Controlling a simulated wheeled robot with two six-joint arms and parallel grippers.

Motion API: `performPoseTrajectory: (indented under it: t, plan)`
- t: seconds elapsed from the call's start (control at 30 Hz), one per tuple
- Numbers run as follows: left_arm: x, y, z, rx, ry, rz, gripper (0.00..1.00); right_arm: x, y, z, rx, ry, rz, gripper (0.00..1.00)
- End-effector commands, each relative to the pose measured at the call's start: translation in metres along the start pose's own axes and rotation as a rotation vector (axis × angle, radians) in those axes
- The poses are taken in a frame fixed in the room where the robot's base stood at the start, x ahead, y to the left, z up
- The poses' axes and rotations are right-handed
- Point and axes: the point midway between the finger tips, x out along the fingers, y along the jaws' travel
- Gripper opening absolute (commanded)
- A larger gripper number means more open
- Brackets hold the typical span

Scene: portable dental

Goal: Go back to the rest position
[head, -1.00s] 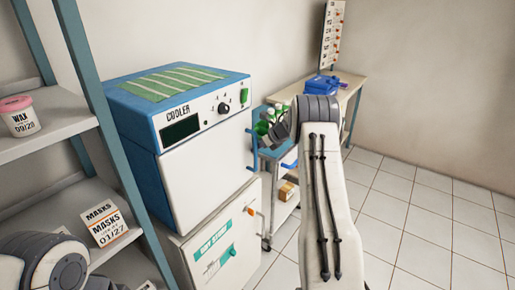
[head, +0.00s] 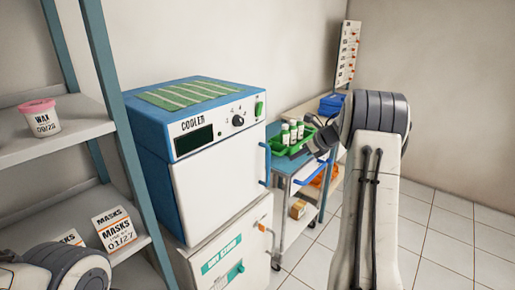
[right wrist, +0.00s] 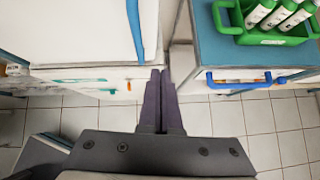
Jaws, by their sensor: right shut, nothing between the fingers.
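My right gripper (right wrist: 160,75) is shut and empty in the right wrist view, its two dark fingers together. In the head view it (head: 320,145) is small and dark, in front of the trolley and right of the cooler, partly behind my right arm. The cooler (head: 218,175) is a blue and white box with its door closed and a blue handle on the right. My left arm shows only at the lower left, and its gripper is out of view.
A shelf (head: 55,133) at left holds a wax tub (head: 40,118) and mask boxes (head: 114,228). A dry store cabinet (head: 225,262) is under the cooler. A trolley (head: 285,170) carries a green caddy (head: 283,148) with bottles. Tiled floor (head: 440,235) at right is clear.

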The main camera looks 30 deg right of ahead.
Motion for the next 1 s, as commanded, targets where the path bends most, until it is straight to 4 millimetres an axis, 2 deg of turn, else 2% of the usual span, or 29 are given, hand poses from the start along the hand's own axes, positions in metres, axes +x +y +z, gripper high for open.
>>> performPoseTrajectory:
  t: [0.17,0.27,0.37,0.5,0.63,0.77,0.87,1.0]
  plan:
    - [0.000,0.000,0.000,0.000,0.000,0.000,0.50,0.000,0.002,0.002,0.009,-0.004,0.000,0.00]
    - [0.000,0.000,0.000,0.000,0.000,0.000,0.50,0.004,0.012,0.017,0.093,-0.042,-0.012,0.00]
    - [0.000,0.000,0.000,0.000,0.000,0.000,0.50,0.009,0.032,0.044,0.303,-0.123,-0.034,0.00]
    - [0.000,0.000,0.000,0.000,0.000,0.000,0.50,0.014,0.067,0.075,0.752,-0.245,-0.067,0.00]
    - [0.000,0.000,0.000,0.000,0.000,0.000,0.50,0.014,0.102,0.077,1.239,-0.319,-0.100,0.00]
    - [0.000,0.000,0.000,0.000,0.000,0.000,0.50,0.010,0.147,0.047,1.781,-0.344,-0.164,0.00]
    - [0.000,0.000,0.000,0.000,0.000,0.000,0.50,0.003,0.189,0.006,2.193,-0.331,-0.256,0.00]
    - [0.000,0.000,0.000,0.000,0.000,0.000,0.50,-0.015,0.254,-0.063,2.699,-0.292,-0.462,0.00]
